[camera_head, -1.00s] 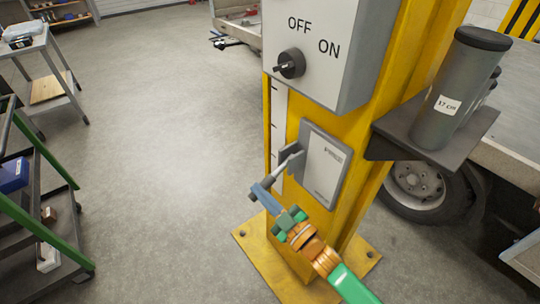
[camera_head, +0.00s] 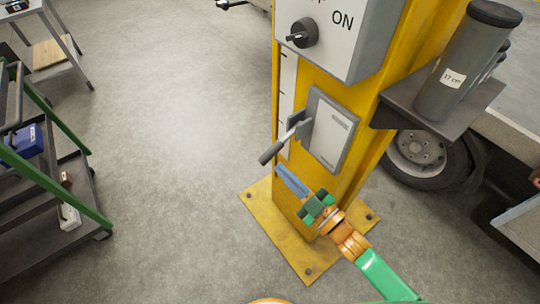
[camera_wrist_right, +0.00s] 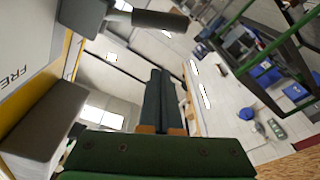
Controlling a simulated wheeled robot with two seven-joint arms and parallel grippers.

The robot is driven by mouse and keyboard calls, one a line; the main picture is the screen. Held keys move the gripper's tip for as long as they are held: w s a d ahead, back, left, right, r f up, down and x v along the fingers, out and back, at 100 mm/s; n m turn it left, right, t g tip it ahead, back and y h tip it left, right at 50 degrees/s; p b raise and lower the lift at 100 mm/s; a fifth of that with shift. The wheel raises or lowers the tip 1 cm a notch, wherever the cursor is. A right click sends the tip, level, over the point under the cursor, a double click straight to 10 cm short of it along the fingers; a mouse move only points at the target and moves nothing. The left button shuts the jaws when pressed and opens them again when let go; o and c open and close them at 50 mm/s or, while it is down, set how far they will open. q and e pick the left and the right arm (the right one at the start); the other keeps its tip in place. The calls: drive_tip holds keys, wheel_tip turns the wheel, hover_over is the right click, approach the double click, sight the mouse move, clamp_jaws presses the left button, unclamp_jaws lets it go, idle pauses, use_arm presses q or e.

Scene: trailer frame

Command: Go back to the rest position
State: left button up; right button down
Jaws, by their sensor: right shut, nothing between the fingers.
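My right gripper (camera_head: 293,183) is shut and empty in the head view, in front of the lower part of the yellow column (camera_head: 345,187). It is apart from the lever (camera_head: 283,143), which sticks out down and to the left from a grey switch box (camera_head: 330,130). In the right wrist view, the closed fingers (camera_wrist_right: 158,100) show in the middle with nothing held, and the lever's dark grip (camera_wrist_right: 160,20) shows near the top. My left gripper is not in view.
A box with a black OFF/ON knob (camera_head: 303,33) is above the lever. A shelf (camera_head: 440,105) with grey cylinders (camera_head: 465,62) stands to the right, near a wheel (camera_head: 418,160). A green-framed cart (camera_head: 70,131) is at the left. The floor between is clear.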

drive_tip(key=shift+v, duration=0.95)
